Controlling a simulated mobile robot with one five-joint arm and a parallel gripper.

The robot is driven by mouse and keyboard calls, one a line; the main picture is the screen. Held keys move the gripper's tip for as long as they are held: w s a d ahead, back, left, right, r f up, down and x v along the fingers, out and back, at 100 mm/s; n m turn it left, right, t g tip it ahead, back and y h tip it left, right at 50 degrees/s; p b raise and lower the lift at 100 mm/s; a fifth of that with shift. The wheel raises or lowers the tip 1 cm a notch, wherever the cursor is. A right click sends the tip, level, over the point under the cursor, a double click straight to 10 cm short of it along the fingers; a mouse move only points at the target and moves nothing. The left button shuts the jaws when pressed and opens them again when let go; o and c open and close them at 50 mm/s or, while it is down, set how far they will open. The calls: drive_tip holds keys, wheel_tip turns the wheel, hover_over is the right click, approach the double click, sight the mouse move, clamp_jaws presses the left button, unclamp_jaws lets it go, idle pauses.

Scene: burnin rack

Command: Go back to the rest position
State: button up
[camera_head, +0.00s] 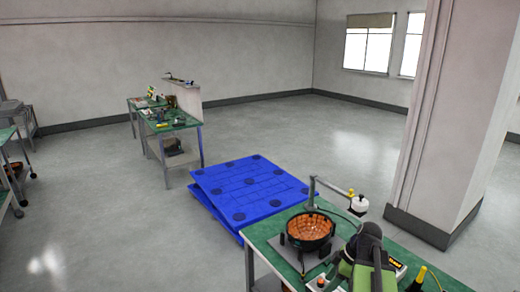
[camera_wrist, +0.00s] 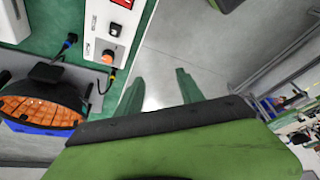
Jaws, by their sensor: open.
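My gripper (camera_wrist: 160,78) is open and empty in the wrist view. Its two green fingers stand apart with grey floor behind them, beside the edge of a green-topped bench. In the head view, my green and black arm shows at the lower right over the green bench (camera_head: 262,234), and its fingertips cannot be made out there. A black bowl with a glowing orange inside (camera_head: 310,228) sits on this bench. The bowl also shows at the left of the wrist view (camera_wrist: 38,103). A white box with an orange knob (camera_wrist: 108,40) lies near the bowl.
Blue pallets (camera_head: 250,186) lie on the floor behind the bench. A jointed stand (camera_head: 332,187) rises beside the bowl. A thick column (camera_head: 440,130) stands at right. Another cluttered green bench (camera_head: 170,122) is further back, and a cart (camera_head: 8,165) is at left. Open floor lies between.

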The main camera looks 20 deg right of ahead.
drive_tip(key=w+a+f+m+g+h, duration=0.1)
drive_tip(key=a+m, duration=0.4)
drive_tip(key=a, duration=0.8)
drive_tip(key=w+a+m+g+h, duration=0.1)
drive_tip(key=a+m, duration=0.5)
drive_tip(key=a, duration=0.7)
drive_tip(key=shift+w+f+h, duration=0.4)
drive_tip(key=shift+w+h, duration=0.1)
drive_tip(key=shift+h, duration=0.3)
drive_tip(key=shift+c, duration=0.4)
